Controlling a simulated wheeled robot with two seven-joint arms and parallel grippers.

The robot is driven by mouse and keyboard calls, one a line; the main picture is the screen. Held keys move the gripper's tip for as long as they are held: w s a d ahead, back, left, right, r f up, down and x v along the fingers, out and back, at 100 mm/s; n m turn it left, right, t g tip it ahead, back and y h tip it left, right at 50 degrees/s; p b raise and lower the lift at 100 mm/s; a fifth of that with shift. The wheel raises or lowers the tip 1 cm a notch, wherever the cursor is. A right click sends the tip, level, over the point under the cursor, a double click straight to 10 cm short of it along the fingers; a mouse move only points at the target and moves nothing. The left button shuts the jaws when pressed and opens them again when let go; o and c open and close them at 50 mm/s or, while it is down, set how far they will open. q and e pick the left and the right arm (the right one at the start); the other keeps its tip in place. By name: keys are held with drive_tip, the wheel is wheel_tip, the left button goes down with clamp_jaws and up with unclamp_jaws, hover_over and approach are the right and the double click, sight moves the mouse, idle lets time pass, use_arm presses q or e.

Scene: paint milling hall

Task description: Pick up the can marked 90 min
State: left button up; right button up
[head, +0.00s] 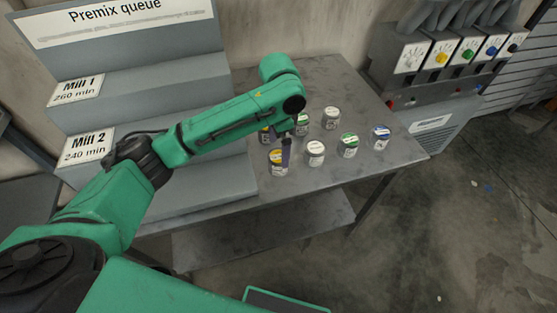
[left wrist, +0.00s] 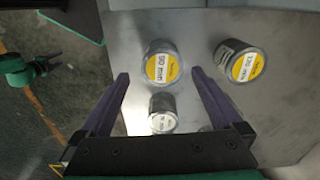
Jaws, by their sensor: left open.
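The can marked 90 min (left wrist: 162,66) has a yellow and white lid label and stands upright on the grey table. In the left wrist view it lies between and just beyond the fingertips of my left gripper (left wrist: 160,76), which is open and empty. In the head view I take it to be the front yellow-lidded can (head: 278,163), with my left gripper (head: 275,142) just above and beside it. A finger partly covers that can there.
Another yellow-labelled can (left wrist: 244,66), seemingly 120 min, stands behind. A white-lidded can (left wrist: 163,114) stands close beside the 90 min can. Green-lidded (head: 348,146) and blue-lidded (head: 380,137) cans stand further right. The grey stepped rack (head: 215,185) is left. The table's right end is clear.

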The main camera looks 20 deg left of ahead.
sight(278, 156)
use_arm(q)
drive_tip(key=f, duration=0.3)
drive_tip(key=f+p, duration=0.1)
drive_tip(key=f, duration=0.2)
drive_tip(key=shift+w+a, duration=0.1)
drive_tip(key=shift+w, duration=0.1)
drive_tip(key=shift+s+f, duration=0.1)
drive_tip(key=shift+f, duration=0.25)
use_arm(e)
drive_tip(key=shift+w+d+r, duration=0.2)
drive_tip(key=shift+w+r, duration=0.7)
drive_tip(key=shift+w, duration=0.2)
use_arm(q)
drive_tip(key=c, duration=1.5)
use_arm(e)
drive_tip(key=shift+s, duration=0.15)
